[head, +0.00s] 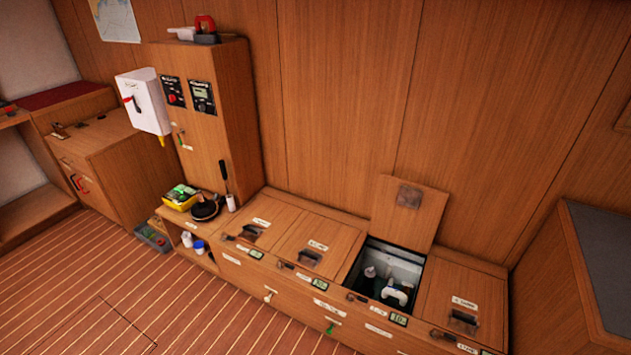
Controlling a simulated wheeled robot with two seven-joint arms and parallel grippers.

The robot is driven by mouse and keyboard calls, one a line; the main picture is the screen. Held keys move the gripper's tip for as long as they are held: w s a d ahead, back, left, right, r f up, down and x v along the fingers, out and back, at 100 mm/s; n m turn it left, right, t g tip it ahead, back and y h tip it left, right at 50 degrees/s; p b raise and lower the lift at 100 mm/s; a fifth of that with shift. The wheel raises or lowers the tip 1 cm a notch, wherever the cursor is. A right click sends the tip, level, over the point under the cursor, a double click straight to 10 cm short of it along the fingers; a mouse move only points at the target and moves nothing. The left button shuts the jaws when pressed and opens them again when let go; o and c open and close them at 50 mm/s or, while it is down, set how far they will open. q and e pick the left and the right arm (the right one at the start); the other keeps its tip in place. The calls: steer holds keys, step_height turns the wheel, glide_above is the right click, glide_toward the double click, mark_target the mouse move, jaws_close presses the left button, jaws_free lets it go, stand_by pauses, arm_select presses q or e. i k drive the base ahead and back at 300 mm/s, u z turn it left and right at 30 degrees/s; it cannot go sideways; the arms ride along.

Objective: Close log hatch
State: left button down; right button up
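A row of wooden hatches is set in the top of a long bench along the wall. One hatch lid (407,213) stands raised, leaning back towards the wall, with a dark square handle plate on its face. Below it the open compartment (408,259) shows pale inner walls and several white and grey items inside. The lids to its left (318,245) and right (460,300) lie shut. The small labels are too blurred to read, so I cannot tell by name which is the log hatch. Neither of my grippers is in view.
A tall wooden cabinet (222,105) with a white box (143,101) on its side stands left of the bench. A yellow tray (181,197) and a black pan (205,209) sit on a low shelf. A grey-topped unit (605,250) stands at right.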

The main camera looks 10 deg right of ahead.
mark_target(405, 214)
steer(key=u, duration=0.75)
steer(key=i, duration=2.2)
steer(key=z, duration=3.2)
